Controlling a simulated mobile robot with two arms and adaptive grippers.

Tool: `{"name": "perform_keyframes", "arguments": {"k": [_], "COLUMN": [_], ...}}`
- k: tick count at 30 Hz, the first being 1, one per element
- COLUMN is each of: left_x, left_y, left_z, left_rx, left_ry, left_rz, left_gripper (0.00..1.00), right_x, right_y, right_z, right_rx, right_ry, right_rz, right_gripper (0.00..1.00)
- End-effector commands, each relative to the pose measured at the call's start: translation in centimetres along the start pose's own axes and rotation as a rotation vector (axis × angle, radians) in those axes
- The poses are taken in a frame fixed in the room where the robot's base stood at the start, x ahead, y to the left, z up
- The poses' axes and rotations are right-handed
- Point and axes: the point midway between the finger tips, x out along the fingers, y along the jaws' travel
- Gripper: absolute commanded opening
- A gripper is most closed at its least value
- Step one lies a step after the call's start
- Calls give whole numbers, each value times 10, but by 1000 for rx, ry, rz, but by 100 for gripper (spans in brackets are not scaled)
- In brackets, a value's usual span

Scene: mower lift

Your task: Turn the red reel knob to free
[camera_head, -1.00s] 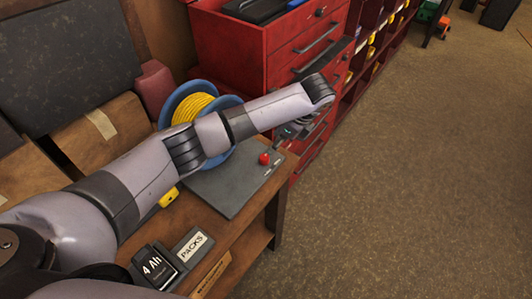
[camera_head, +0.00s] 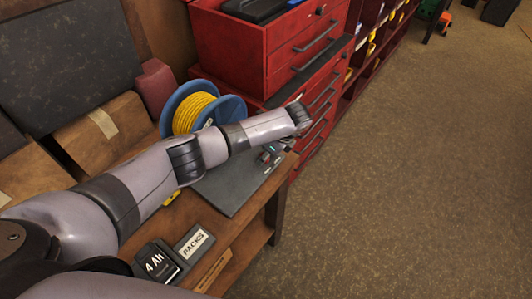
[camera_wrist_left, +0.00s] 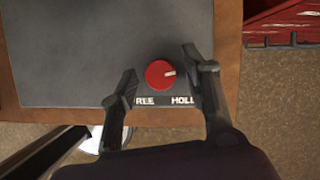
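The red reel knob (camera_wrist_left: 160,74) is on the dark plate (camera_wrist_left: 90,50), near its edge. A pale pointer mark on the knob faces right. Labels reading FREE, partly covered, and HOLD, partly covered, sit below it in the left wrist view. My left gripper (camera_wrist_left: 160,75) is open, with one finger on each side of the knob. Gaps show between the knob and both fingers. In the head view my left gripper (camera_head: 270,155) is over the dark plate and hides the knob. My right gripper is not in view.
A blue reel with yellow cord (camera_head: 170,112) stands behind my left arm. A red drawer cabinet (camera_head: 290,50) is beyond the bench. A 4 Ah pack (camera_head: 157,263) and a PACKS label (camera_head: 193,243) are at the front. Open floor lies to the right.

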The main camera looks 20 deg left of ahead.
Motion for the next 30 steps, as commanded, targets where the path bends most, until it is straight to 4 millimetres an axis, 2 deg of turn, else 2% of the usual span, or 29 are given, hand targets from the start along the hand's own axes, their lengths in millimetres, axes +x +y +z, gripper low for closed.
{"name": "perform_keyframes", "arguments": {"k": [2,18,30], "left_x": [0,0,0], "left_y": [0,0,-1], "left_z": [0,0,-1], "left_rx": [0,-1,-69], "left_ry": [0,0,2], "left_rz": [0,0,28], "left_gripper": [36,0,0], "right_x": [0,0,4], "right_y": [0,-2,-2], "right_z": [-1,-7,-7], "right_rx": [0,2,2], "right_ry": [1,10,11], "right_rz": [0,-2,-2], "right_gripper": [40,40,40]}}
